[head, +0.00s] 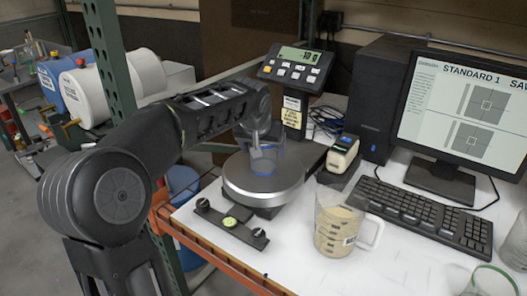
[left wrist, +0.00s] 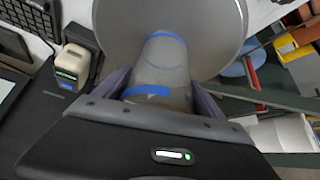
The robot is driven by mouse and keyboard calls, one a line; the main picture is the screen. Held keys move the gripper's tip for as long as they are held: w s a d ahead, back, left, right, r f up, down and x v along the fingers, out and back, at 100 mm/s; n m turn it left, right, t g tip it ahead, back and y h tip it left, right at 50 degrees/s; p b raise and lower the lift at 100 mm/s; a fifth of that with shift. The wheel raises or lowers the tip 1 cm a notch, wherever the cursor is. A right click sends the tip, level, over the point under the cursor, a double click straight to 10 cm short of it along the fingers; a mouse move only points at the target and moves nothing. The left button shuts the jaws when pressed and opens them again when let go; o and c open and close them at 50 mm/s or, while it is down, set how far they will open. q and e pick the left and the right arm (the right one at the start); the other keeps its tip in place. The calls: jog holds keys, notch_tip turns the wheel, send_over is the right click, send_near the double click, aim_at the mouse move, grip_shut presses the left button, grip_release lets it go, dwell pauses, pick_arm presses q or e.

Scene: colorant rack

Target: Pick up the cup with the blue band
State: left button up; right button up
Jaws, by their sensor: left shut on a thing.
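The cup with the blue band (left wrist: 162,72) is clear and shows between the fingers of my left gripper (left wrist: 158,92) in the left wrist view. The fingers are shut on its sides. In the head view, the cup (head: 264,164) is at the round silver scale plate (head: 250,187), partly hidden by my left gripper (head: 262,140). I cannot tell whether its base touches the plate. My right gripper is not in view.
A jug of beige powder (head: 336,228) stands right of the scale. A label printer (head: 342,155), keyboard (head: 425,215) and monitor (head: 462,110) are farther right. Clear glasses (head: 490,280) stand at the lower right. The front middle tabletop (head: 400,260) is clear.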

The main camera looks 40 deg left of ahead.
pick_arm(q)
notch_tip(320, 180, up, 10)
dwell(0.6)
dwell(0.4)
